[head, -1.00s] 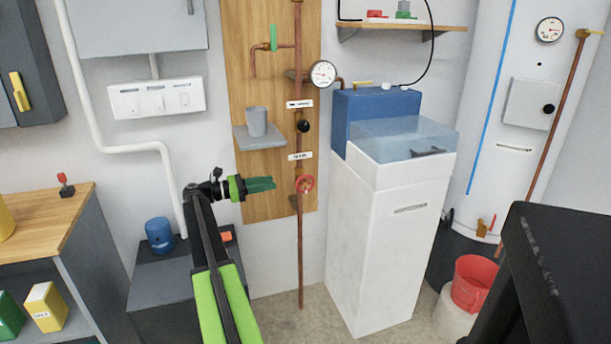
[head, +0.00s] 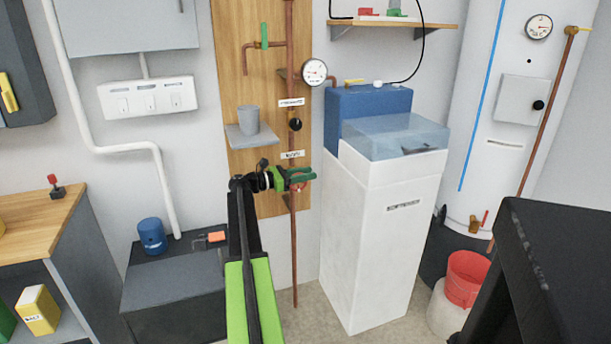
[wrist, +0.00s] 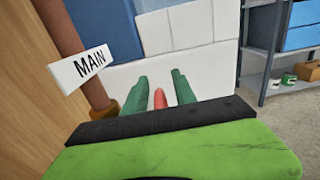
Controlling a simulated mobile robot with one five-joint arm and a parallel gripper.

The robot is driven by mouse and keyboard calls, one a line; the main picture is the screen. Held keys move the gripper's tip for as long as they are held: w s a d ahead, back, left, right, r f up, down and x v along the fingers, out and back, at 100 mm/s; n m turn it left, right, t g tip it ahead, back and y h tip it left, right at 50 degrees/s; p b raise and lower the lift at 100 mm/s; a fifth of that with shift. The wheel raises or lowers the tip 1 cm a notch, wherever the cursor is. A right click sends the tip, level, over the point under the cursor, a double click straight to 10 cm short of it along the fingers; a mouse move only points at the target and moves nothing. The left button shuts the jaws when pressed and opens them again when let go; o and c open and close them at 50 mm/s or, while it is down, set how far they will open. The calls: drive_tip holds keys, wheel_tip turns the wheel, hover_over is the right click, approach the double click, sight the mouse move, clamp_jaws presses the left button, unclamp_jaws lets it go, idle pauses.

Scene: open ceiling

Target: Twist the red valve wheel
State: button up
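The red valve wheel (head: 297,188) is on the copper pipe in front of the wooden board, just below a white label (head: 292,155). My gripper (head: 304,178) is at the wheel and its green fingers cover part of it. In the wrist view a red part of the wheel (wrist: 159,99) shows between the two green fingers, with a visible gap on each side. My gripper is open around that part. The rest of the wheel is hidden there behind my gripper's body. The label beside the pipe reads MAIN in the wrist view (wrist: 86,66).
A white cabinet (head: 367,240) with a blue box (head: 360,105) stands right of the pipe. A small shelf with a grey cup (head: 248,121) sticks out above my gripper. A dark box (head: 170,280) stands low at left.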

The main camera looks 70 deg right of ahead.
clamp_jaws()
drive_tip(key=shift+a+f, duration=0.1)
drive_tip(key=shift+f, duration=0.05)
drive_tip(key=shift+b, duration=0.35)
drive_tip(key=shift+f+b, duration=0.1)
drive_tip(key=shift+b, duration=0.3)
